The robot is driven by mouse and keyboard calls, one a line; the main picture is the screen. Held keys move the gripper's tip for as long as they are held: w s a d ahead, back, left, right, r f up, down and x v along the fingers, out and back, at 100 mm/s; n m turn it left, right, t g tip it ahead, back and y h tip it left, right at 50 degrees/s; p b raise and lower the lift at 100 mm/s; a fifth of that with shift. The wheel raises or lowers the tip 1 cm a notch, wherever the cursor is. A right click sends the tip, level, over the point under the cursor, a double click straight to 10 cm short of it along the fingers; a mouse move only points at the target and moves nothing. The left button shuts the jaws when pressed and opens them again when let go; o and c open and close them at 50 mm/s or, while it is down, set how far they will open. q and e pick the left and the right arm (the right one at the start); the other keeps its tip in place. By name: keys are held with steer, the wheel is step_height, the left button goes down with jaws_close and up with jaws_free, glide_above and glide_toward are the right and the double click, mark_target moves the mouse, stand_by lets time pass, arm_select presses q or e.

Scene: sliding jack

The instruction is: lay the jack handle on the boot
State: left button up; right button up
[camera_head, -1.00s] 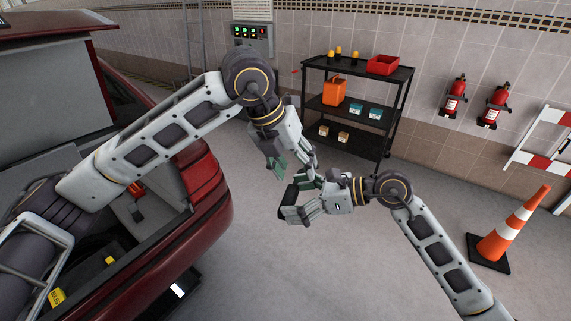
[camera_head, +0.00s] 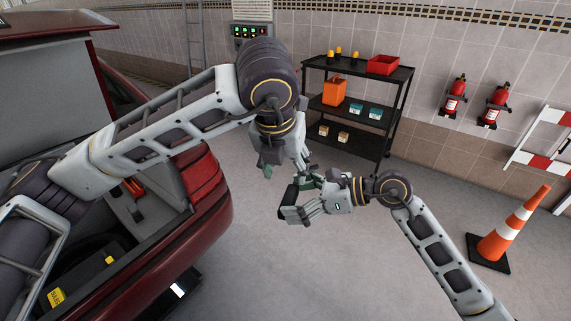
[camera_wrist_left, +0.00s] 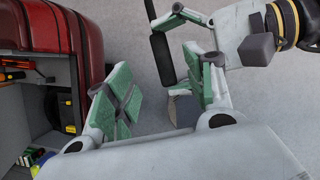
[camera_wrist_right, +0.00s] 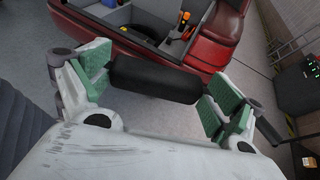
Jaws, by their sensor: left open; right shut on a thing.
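The jack handle (camera_wrist_right: 155,80) is a black cylinder. In the right wrist view it spans between the green pads of my right gripper (camera_head: 290,202), which is shut on it. The handle also shows in the left wrist view (camera_wrist_left: 160,58), beyond my left gripper. My left gripper (camera_wrist_left: 160,95) is open, with nothing clearly between its pads. In the head view it hangs just above my right gripper, apart from the handle as far as I can tell. The red car's open boot (camera_head: 226,210) is at the left, partly hidden behind my left arm. The handle is held in the air outside it.
The boot holds a dark case with a yellow label (camera_head: 57,297) and orange-handled tools (camera_head: 133,187). A black shelf cart (camera_head: 388,112) stands at the back wall. A traffic cone (camera_head: 515,228) is at the right.

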mark_target(291, 191)
arm_select(q)
steer(key=shift+x, duration=5.85)
jaws_close()
arm_select(e)
steer(key=o, duration=1.2)
steer(key=shift+o, duration=0.2)
steer(key=shift+d, duration=0.1)
steer(key=v, duration=1.1)
steer(key=shift+d+r, duration=0.2)
steer(key=shift+d, duration=0.1)
steer(key=shift+s, duration=0.2)
